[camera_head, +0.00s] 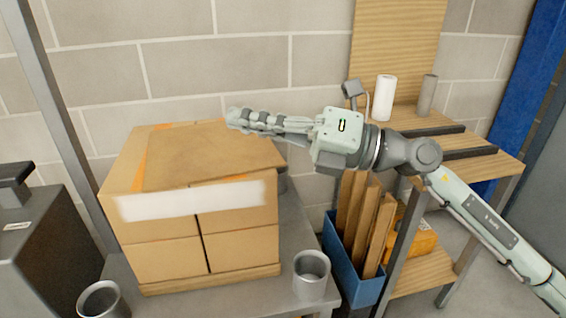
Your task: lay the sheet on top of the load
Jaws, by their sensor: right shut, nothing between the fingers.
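The load is a block of stacked brown cartons (165,250) on a grey table, with a white band across its upper front. A flat brown sheet (200,160) lies on top of the load, turned slightly askew to the cartons' edges. Orange strips show on the cartons at its far left and front right. My right gripper (232,118) reaches in from the right, above the back right of the load. It is shut and empty, its fingertips near the sheet's back edge. I cannot tell whether they touch the sheet. My left gripper is not in view.
Two grey cups (311,275) (103,302) stand on the table's front. A blue bin (345,265) with wooden boards stands to the right, beside a wooden rack (485,165) holding a white roll (384,98). A grey post (62,120) rises at left, by a dark case (40,245).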

